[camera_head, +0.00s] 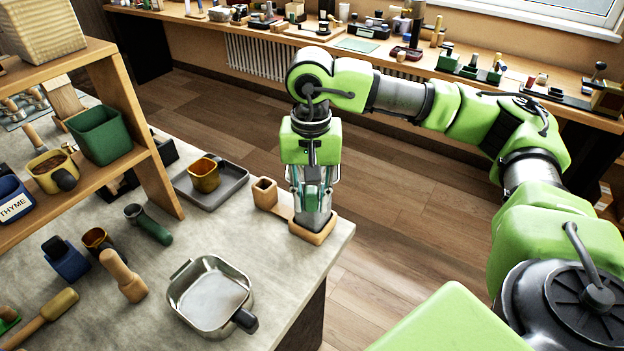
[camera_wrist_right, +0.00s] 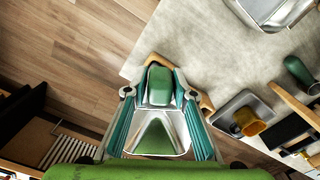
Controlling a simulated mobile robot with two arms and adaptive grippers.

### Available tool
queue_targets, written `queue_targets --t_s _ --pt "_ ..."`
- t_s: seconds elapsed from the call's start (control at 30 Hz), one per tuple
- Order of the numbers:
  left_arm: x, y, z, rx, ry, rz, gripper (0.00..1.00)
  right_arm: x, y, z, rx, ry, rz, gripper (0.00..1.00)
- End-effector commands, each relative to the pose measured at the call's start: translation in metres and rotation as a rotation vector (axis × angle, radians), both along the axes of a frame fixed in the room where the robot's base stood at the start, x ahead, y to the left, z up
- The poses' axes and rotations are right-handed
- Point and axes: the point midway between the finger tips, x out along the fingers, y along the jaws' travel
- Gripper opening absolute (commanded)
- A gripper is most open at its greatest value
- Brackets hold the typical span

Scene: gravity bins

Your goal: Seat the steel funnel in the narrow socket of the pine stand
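The pine stand (camera_head: 318,239) sits at the right edge of the grey counter. Its narrow square socket (camera_head: 264,190) rises at the left end and looks empty. Contact between fingers and funnel is not clear. The stand's edge (camera_wrist_right: 206,102) shows behind them. My left gripper is out of view.
A square steel pan (camera_head: 211,297) sits at the front. A grey tray (camera_head: 233,186) holds a yellow mug (camera_head: 205,175). Counter around the stand is mostly clear.

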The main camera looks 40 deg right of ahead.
Motion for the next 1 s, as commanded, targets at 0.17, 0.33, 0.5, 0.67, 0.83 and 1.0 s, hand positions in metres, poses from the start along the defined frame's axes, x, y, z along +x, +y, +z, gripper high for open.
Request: queue_targets --t_s 0.17,0.33,0.5,0.67,0.83,1.0 --pt "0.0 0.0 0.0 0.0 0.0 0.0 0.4 0.0 0.0 0.0 0.0 0.0 0.0 0.0" --pt "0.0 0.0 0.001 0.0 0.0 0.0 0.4 0.0 0.0 0.002 0.0 -0.001 0.0 0.0" --pt "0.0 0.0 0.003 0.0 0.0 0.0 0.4 0.0 0.0 0.006 0.0 -0.001 0.0 0.0" --pt "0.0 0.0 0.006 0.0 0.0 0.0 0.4 0.0 0.0 0.011 0.0 -0.001 0.0 0.0" --pt "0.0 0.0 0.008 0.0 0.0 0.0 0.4 0.0 0.0 0.017 0.0 -0.001 0.0 0.0" --pt "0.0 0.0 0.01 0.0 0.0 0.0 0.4 0.0 0.0 0.021 0.001 -0.002 0.0 0.0"
